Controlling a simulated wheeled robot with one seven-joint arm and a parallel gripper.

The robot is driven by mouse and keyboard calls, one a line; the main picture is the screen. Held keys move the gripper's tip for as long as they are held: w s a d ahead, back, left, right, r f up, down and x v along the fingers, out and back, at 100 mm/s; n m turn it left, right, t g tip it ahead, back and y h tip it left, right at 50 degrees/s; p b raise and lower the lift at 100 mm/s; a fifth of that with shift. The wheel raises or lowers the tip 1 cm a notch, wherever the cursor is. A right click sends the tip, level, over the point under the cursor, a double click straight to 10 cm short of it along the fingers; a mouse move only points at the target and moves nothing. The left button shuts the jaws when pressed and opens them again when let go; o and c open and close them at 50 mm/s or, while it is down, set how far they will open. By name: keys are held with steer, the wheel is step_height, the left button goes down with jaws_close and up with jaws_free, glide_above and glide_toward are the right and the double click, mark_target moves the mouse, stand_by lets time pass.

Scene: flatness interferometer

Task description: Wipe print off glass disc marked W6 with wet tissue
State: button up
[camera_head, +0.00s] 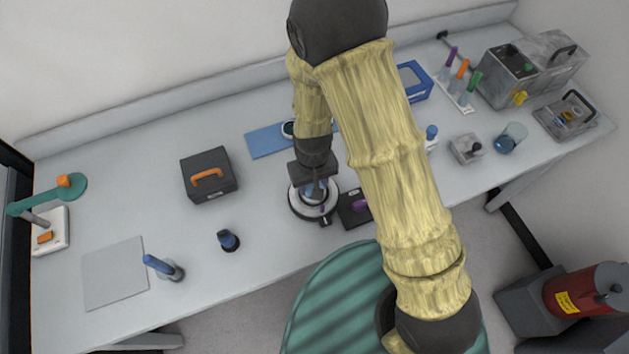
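My gripper (314,186) points down over a round, pale-topped stand with a dark rim (300,212), near the front edge of the bench. Something bluish shows between or just below the fingers; whether they grip it is unclear. A small round disc with a dark rim (288,129) lies on a blue mat (262,144) behind the gripper, partly hidden by my arm. No W6 mark is readable, so I cannot tell which disc bears it. No wet tissue can be made out. A blue box (414,84) stands at the back, right of my arm.
A black case with an orange handle (208,178), a dark knob (228,240), a blue-handled tool (164,267) and a grey sheet (115,273) are to the left. A beaker (510,138), coloured bottles (461,78) and grey boxes (507,76) are to the right.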

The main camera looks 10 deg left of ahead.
steer(key=shift+s+a, duration=0.3)
steer(key=shift+a, duration=0.15)
steer(key=shift+d, duration=0.1)
steer(key=shift+w+d, duration=0.4)
steer(key=shift+d, duration=0.2)
stand_by(0.4)
steer(key=shift+w+d, duration=0.3)
steer(key=shift+d, duration=0.25)
steer(key=shift+a, duration=0.15)
